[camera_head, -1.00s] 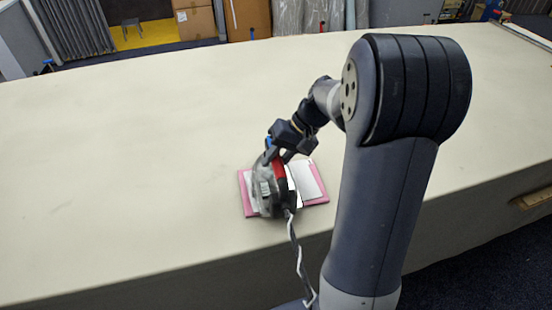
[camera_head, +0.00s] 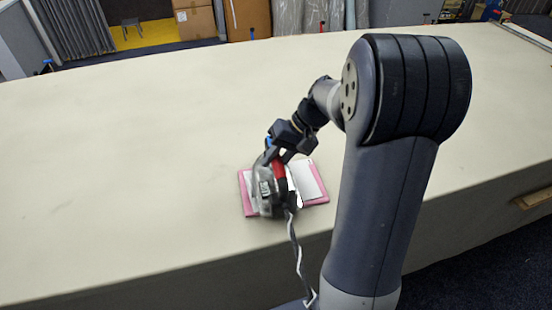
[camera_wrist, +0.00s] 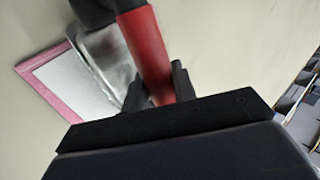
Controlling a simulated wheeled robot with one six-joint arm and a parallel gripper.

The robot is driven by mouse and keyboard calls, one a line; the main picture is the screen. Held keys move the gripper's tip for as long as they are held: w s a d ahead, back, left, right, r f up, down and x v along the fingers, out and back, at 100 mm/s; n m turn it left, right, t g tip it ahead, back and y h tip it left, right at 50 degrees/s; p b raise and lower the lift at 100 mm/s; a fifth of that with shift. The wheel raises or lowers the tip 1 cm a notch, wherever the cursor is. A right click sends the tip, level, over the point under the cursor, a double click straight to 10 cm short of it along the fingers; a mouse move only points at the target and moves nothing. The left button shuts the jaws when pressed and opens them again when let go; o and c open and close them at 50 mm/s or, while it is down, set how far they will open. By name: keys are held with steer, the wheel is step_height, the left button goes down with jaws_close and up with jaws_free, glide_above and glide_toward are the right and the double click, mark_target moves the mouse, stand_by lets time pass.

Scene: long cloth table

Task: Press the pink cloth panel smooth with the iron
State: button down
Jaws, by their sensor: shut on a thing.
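The iron (camera_head: 266,192) has a grey body and a red handle, and a light cord hangs from it over the table's front edge. My gripper (camera_head: 277,160) is shut on the red handle. In the wrist view the handle (camera_wrist: 148,55) runs between the two dark fingers (camera_wrist: 156,88). The iron sits over the pink cloth panel (camera_head: 315,201), which has a pale middle inside a pink border. The iron hides the middle of the panel. The panel's edge (camera_wrist: 42,53) also shows in the wrist view. I cannot tell whether the iron's sole touches the cloth.
The long cream table (camera_head: 120,150) is clear to the left and behind the panel. The panel lies near the table's front edge. Cardboard boxes (camera_head: 196,20) and grey rolls stand on the floor beyond the far edge.

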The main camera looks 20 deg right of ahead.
stand_by(0.5)
steer(key=shift+r+p, duration=2.65)
steer(key=shift+r, duration=1)
steer(key=shift+d+f, duration=0.1)
